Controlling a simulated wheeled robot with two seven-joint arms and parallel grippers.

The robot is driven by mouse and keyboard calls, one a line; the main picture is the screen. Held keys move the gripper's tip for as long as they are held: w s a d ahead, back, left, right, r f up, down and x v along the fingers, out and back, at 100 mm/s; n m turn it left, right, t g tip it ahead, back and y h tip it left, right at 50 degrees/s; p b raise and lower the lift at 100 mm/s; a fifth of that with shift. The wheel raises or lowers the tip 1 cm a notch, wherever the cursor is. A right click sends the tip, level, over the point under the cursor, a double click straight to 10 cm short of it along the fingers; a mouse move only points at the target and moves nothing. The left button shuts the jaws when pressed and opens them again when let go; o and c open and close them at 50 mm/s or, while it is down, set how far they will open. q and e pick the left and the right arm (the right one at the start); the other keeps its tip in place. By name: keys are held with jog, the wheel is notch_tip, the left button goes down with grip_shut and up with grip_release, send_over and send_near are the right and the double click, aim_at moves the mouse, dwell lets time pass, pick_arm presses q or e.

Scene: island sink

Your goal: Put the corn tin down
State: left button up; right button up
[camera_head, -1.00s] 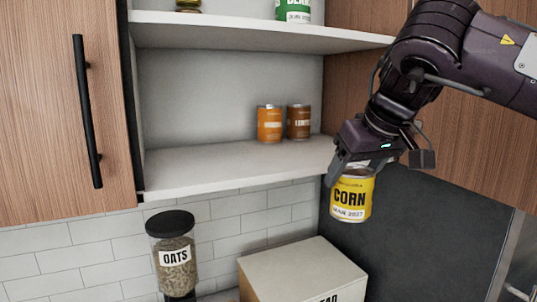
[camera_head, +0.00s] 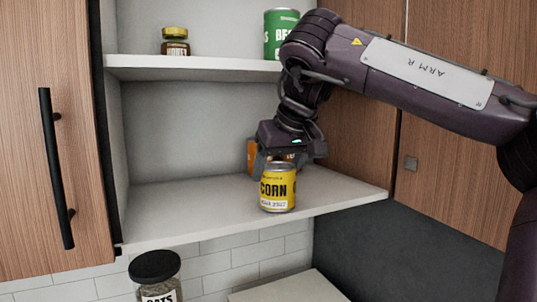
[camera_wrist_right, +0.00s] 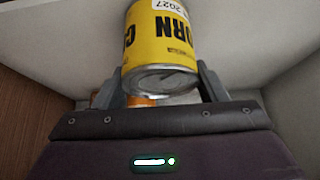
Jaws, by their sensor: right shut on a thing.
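The yellow corn tin (camera_head: 278,189) is upright at the lower shelf (camera_head: 185,205), near its front edge on the right. My right gripper (camera_head: 275,165) is shut on the tin's upper part from behind and above. In the right wrist view the tin (camera_wrist_right: 160,38) sits between the two fingers (camera_wrist_right: 160,88), its label upside down. I cannot tell for certain whether its base touches the shelf. My left gripper is not in view.
An orange tin (camera_head: 252,155) stands behind the gripper, partly hidden. A honey jar (camera_head: 175,41) and a green tin (camera_head: 279,32) stand on the upper shelf. An oats jar (camera_head: 157,277) is below. The lower shelf's left part is clear.

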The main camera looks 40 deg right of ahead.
aim_at(269, 163)
jog(key=shift+w+r, duration=0.15)
jog(key=shift+w, duration=0.05)
jog(key=shift+w+r+p, duration=0.15)
jog(key=shift+w+p, duration=0.15)
jog(key=shift+p, duration=0.2)
jog(key=w+p, duration=0.2)
jog(key=shift+w+d+r, duration=0.1)
jog(key=shift+w+d, duration=0.25)
jog(key=shift+w+f+p, duration=0.15)
jog(key=shift+f+p, duration=0.05)
jog(key=shift+p, duration=0.1)
jog(key=shift+w+d+f, duration=0.15)
jog(key=shift+f, duration=0.05)
jog(key=shift+s, duration=0.35)
jog(key=shift+f, duration=0.1)
jog(key=o, duration=0.8)
jog(key=shift+f, duration=0.1)
jog(key=o, duration=0.4)
jog(key=shift+w, duration=0.15)
jog(key=shift+o, duration=0.2)
